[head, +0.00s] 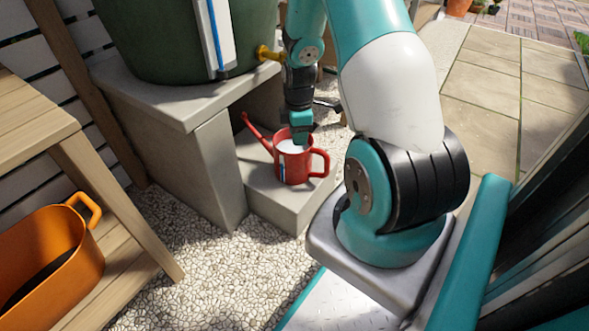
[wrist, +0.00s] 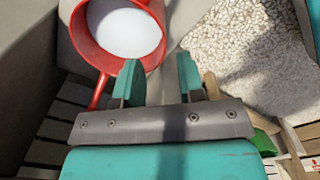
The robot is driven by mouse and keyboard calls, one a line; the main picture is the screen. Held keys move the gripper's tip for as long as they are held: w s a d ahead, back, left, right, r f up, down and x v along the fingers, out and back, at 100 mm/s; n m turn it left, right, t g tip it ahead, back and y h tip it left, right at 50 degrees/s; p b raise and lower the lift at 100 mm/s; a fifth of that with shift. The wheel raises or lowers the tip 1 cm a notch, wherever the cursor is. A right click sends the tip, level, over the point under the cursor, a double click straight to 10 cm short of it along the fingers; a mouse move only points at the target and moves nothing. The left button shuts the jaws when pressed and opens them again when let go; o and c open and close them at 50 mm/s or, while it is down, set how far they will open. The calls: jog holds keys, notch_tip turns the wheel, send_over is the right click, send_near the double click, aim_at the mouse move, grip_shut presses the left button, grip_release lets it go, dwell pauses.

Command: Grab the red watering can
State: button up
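The red watering can (head: 291,171) stands upright on a low concrete step, its spout to the upper left and its handle to the right. A pale surface shows inside its open top. In the wrist view the can (wrist: 82,40) is at the upper left, its spout pointing down and left. My gripper (head: 303,133) points down over the can's top and hides part of the far rim. In the wrist view my gripper (wrist: 158,62) is open, with a clear gap between its fingers. The left finger overlaps the rim in the picture; I cannot tell whether they touch.
The step (head: 270,204) adjoins a concrete stand (head: 190,105) bearing a green barrel (head: 165,40) with a yellow tap (head: 268,54). A wooden bench (head: 120,195) with an orange planter (head: 55,262) is at left. Gravel (head: 215,275) is clear in front; paving (head: 485,85) lies at right.

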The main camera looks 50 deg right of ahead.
aim_at(299, 155)
notch_tip(299, 155, down, 8)
jog(key=b, duration=0.5)
jog(key=shift+s+b, duration=0.15)
jog(key=shift+b, duration=0.25)
grip_shut()
dwell(0.8)
jog(key=shift+r, duration=0.15)
